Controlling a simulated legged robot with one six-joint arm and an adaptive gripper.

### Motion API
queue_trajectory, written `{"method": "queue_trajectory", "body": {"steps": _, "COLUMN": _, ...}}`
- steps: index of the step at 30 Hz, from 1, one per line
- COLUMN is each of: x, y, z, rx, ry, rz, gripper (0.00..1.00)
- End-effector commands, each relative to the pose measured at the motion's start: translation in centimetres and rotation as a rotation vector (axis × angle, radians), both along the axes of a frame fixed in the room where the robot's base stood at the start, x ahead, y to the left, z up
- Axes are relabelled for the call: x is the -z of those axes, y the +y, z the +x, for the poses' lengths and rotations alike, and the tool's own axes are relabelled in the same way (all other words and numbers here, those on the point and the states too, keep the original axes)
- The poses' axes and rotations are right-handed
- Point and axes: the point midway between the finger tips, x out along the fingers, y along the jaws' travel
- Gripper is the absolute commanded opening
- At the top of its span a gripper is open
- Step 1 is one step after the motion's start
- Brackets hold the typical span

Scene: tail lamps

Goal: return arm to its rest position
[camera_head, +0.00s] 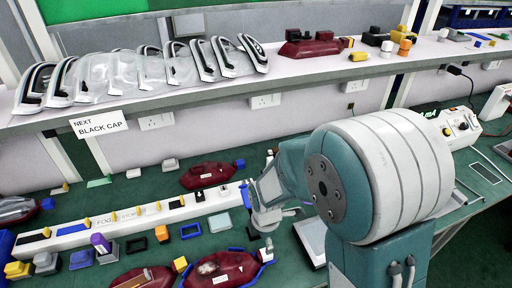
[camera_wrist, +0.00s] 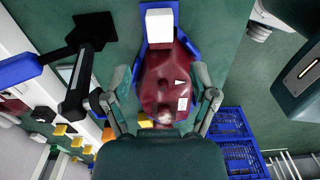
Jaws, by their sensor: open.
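My arm is large in the head view, with its big grey-and-teal joint in front of the bench. My gripper (camera_head: 262,220) hangs over the green bench, just above and right of a dark red tail lamp (camera_head: 232,270). In the wrist view my gripper (camera_wrist: 161,76) is open, its two fingers spread on either side of a dark red lamp (camera_wrist: 160,75) seen beyond them. That lamp has a white block at its top end and blue supports. No lamp is visibly gripped; the gap between fingers and lamp is hard to judge.
A long white strip (camera_head: 70,238) with small coloured parts runs along the bench. Another red lamp (camera_head: 207,175) lies behind it. A shelf (camera_head: 200,98) above holds several clear lamp covers (camera_head: 125,72) and a "NEXT BLACK CAP" sign (camera_head: 98,123). Blue crates (camera_wrist: 232,140) show in the wrist view.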

Motion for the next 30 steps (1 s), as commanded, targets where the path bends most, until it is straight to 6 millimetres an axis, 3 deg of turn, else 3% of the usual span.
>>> {"method": "queue_trajectory", "body": {"steps": 5, "x": -1.0, "y": -0.2, "z": 0.3, "rx": 0.042, "ry": -0.02, "rz": 0.007, "gripper": 0.85}}
{"method": "queue_trajectory", "body": {"steps": 14, "x": -7.7, "y": -2.7, "z": -0.5, "rx": 0.409, "ry": -0.111, "rz": 0.049, "gripper": 0.85}}
{"method": "queue_trajectory", "body": {"steps": 21, "x": -14.2, "y": -5.4, "z": -2.8, "rx": 0.822, "ry": -0.201, "rz": 0.125, "gripper": 0.85}}
{"method": "queue_trajectory", "body": {"steps": 30, "x": -20.4, "y": -8.6, "z": -7.4, "rx": 1.341, "ry": -0.293, "rz": 0.269, "gripper": 0.85}}
